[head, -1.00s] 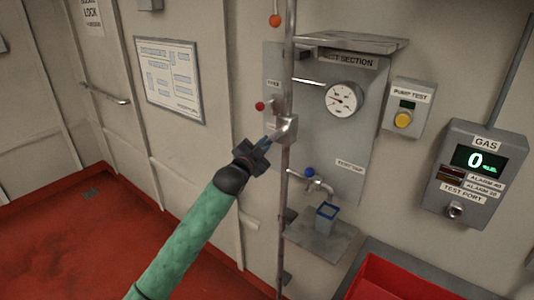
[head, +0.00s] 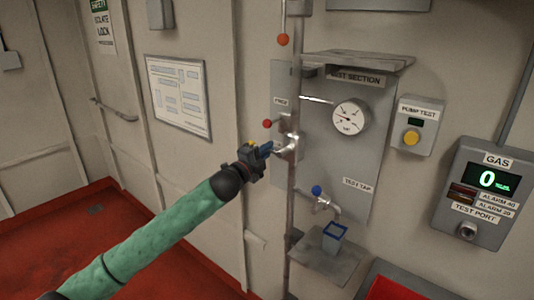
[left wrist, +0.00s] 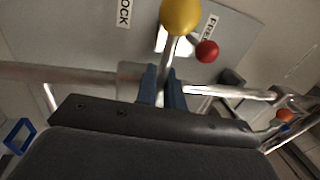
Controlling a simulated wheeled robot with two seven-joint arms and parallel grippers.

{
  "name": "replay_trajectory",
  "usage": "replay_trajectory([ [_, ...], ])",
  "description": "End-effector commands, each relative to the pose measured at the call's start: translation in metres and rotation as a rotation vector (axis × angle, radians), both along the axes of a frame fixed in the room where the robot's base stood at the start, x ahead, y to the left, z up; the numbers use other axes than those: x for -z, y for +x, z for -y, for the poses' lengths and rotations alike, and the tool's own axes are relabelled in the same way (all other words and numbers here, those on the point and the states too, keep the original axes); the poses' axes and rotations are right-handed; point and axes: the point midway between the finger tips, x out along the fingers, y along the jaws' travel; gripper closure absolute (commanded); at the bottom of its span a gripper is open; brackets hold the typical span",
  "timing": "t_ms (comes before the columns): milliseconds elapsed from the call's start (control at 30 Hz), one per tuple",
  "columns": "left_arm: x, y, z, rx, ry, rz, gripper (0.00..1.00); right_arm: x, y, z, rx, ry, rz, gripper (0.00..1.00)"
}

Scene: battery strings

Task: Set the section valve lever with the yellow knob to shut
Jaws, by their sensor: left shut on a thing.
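The yellow knob (left wrist: 181,15) sits at the end of a metal lever (left wrist: 169,55) in the left wrist view. Only a small bit of yellow (head: 250,144) shows by my gripper in the head view. My left gripper (head: 267,149) is shut on the lever, with its blue fingers (left wrist: 161,88) on either side of the shaft. The lever appears to stick out across the pipe from the section valve (head: 287,146). Its joint is partly hidden by the fingers. My right gripper is not in view.
A red knob (head: 267,124) is close beside the lever, near a small label. An orange knob (head: 283,40) is higher on the vertical pipe (head: 294,95). A gauge (head: 350,118) is to the right.

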Motion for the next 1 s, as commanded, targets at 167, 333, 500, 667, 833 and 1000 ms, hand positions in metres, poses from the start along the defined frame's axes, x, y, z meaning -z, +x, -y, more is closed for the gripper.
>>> replay_trajectory([
  [167,-0.0021,0.0,-0.0001,0.0,0.03,0.022,1.0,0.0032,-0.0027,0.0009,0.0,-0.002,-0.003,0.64],
  [333,-0.0026,-0.0001,0.0002,0.0,0.039,0.028,1.0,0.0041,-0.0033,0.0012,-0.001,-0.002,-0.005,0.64],
  [500,-0.0028,-0.0002,0.0004,0.001,0.039,0.028,1.0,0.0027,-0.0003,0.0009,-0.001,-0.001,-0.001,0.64],
  [667,-0.0029,-0.0003,0.0004,0.001,0.037,0.028,0.84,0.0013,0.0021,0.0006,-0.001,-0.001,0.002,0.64],
  [833,-0.0027,-0.0002,0.0002,0.001,0.037,0.027,0.74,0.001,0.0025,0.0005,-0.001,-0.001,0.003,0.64],
  [1000,-0.002,-0.0006,-0.0001,0.0,0.037,0.027,0.74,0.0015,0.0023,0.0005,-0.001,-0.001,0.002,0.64],
])
